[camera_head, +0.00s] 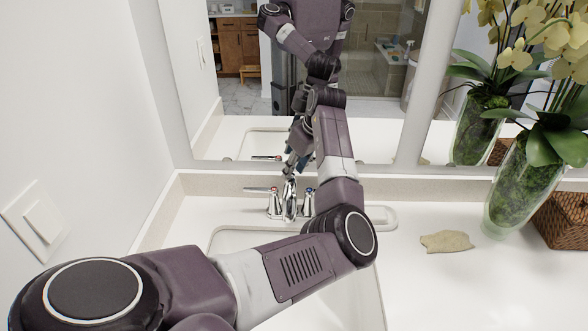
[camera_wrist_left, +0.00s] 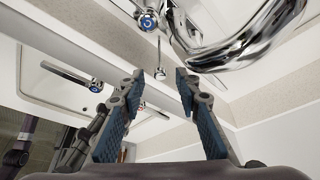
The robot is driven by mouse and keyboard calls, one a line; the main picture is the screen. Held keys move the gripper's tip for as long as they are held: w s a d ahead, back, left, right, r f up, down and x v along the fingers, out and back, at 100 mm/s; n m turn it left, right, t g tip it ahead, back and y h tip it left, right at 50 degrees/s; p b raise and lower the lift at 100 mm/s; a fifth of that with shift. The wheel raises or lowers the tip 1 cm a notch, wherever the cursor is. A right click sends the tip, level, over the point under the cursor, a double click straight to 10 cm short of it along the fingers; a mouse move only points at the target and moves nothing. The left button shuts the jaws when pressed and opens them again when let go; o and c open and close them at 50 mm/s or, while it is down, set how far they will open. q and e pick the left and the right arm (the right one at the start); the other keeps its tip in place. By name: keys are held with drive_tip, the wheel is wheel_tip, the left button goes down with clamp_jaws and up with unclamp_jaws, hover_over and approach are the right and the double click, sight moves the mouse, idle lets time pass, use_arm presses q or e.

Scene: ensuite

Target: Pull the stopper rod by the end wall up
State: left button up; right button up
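The stopper rod (camera_wrist_left: 159,58) is a thin chrome rod with a small knob behind the faucet, in the left wrist view. The chrome faucet (camera_head: 289,203) stands at the back of the sink by the end wall; its spout (camera_wrist_left: 240,45) fills the upper right of the wrist view. My left gripper (camera_head: 296,158) is above the faucet. In the wrist view its blue-padded fingers (camera_wrist_left: 159,76) are apart, with the rod's knob seen in the gap between the tips. I cannot tell how deep the knob lies. The rod is hidden in the head view. My right gripper is not seen.
A mirror (camera_head: 230,140) on the end wall reflects my arm. Faucet handles (camera_head: 262,190) flank the spout. A glass vase with orchids (camera_head: 510,190), a woven basket (camera_head: 560,222) and a flat tan piece (camera_head: 446,241) stand on the right counter. A side wall is at left.

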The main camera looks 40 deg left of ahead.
use_arm(q)
drive_tip(key=shift+a+f, duration=0.15)
drive_tip(key=shift+f, duration=0.35)
drive_tip(key=shift+c, duration=0.4)
clamp_jaws()
